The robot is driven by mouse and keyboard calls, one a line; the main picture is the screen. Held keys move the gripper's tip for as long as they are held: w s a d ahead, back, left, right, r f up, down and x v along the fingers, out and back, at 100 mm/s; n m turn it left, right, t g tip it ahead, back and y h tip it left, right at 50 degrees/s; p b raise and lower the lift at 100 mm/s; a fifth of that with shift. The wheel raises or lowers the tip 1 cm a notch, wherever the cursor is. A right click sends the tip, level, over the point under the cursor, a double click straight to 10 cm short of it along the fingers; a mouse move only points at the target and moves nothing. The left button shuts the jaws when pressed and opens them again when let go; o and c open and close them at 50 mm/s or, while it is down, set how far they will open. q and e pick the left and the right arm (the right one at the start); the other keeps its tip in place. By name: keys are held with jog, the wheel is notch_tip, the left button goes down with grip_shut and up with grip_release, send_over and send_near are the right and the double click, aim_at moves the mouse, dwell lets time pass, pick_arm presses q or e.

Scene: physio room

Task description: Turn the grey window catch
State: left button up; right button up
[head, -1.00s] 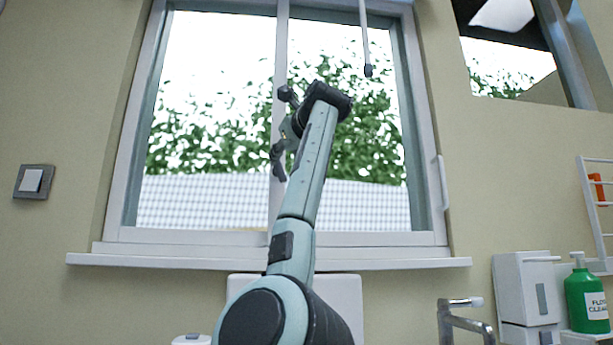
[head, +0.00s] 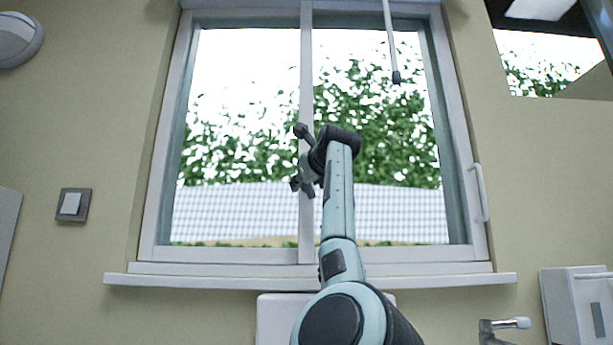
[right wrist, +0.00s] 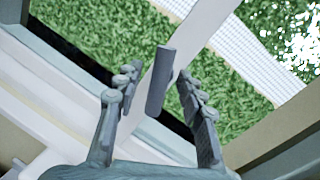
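The grey window catch (right wrist: 161,80) shows in the right wrist view as a short grey bar on the window's pale centre post (right wrist: 190,48). My right gripper (right wrist: 158,76) is open, with one finger on each side of the catch. Gaps show between the catch and both fingers in this view, so it is not gripped. In the head view my right gripper (head: 301,160) is in front of the window's centre post (head: 306,90), and the catch cannot be made out there. My left gripper is not in view.
The window frame (head: 470,150) has a white handle (head: 480,192) at right and a sill (head: 200,281) below. A hanging rod (head: 390,45) is in front of the right pane. A wall switch (head: 73,204) is at left, a tap (head: 503,325) and white dispenser (head: 580,305) lower right.

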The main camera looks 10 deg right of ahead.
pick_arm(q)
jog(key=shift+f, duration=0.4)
pick_arm(e)
jog(key=shift+w, duration=0.3)
